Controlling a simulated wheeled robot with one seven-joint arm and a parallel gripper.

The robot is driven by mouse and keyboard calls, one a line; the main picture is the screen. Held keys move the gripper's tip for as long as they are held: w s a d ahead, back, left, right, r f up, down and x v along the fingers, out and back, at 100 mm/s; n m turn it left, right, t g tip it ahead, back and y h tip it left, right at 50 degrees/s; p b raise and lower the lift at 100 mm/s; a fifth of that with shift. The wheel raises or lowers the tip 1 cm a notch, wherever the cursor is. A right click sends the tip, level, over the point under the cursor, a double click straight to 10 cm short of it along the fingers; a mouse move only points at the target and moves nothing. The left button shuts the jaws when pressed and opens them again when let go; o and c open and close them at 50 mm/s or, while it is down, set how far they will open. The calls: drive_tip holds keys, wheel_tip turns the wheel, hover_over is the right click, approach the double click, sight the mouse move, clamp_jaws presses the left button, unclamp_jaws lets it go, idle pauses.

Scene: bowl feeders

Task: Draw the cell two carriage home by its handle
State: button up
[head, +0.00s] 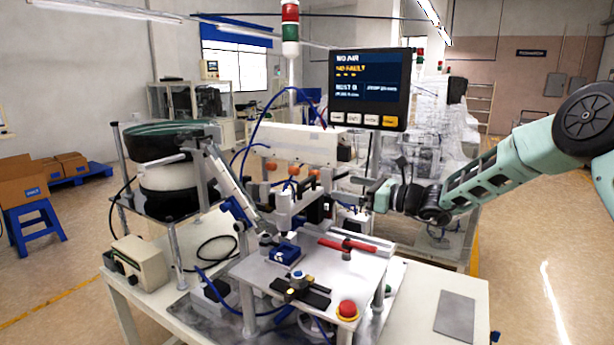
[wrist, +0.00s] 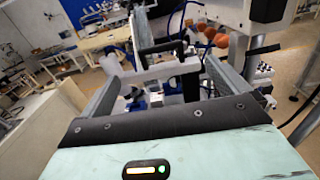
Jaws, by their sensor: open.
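My gripper (head: 364,187) reaches in from the right at the machine's height in the head view. In the wrist view my gripper (wrist: 176,52) has its two grey fingers spread wide, with nothing clamped. A black bar-like handle (wrist: 160,48) on a pale block (wrist: 158,73) shows in the gap between the fingers, beyond or between them; I cannot tell contact. A second black bar (wrist: 264,49) shows right of the right finger. Which of these belongs to the cell two carriage I cannot tell. In the head view the carriage area is partly hidden behind machine parts and my gripper.
A monitor (head: 369,89) stands above the machine. Orange knobs (head: 293,170) hang under a white beam (head: 300,143). A bowl feeder (head: 168,165) is at left. A red bar (head: 347,246) and a red stop button (head: 347,308) are on the front plate (head: 262,277).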

sight(309, 180)
drive_tip(key=p+x, duration=0.4)
drive_tip(key=x, duration=0.9)
drive_tip(key=shift+a+p, duration=0.15)
drive_tip(key=shift+p, duration=0.25)
drive_tip(key=c, duration=1.3)
drive_tip(key=shift+o, duration=0.2)
drive_tip(key=b+v, duration=0.5)
drive_tip(key=v, duration=1.4)
drive_tip(key=shift+f, duration=0.1)
drive_tip(key=o, duration=1.3)
drive_tip(key=shift+s+d, duration=0.1)
drive_tip(key=shift+d, duration=0.15)
drive_tip(key=shift+c, duration=0.2)
drive_tip(key=b+v, duration=0.5)
drive_tip(key=v, duration=1.2)
drive_tip(key=shift+d, duration=0.2)
drive_tip(key=shift+s, duration=0.1)
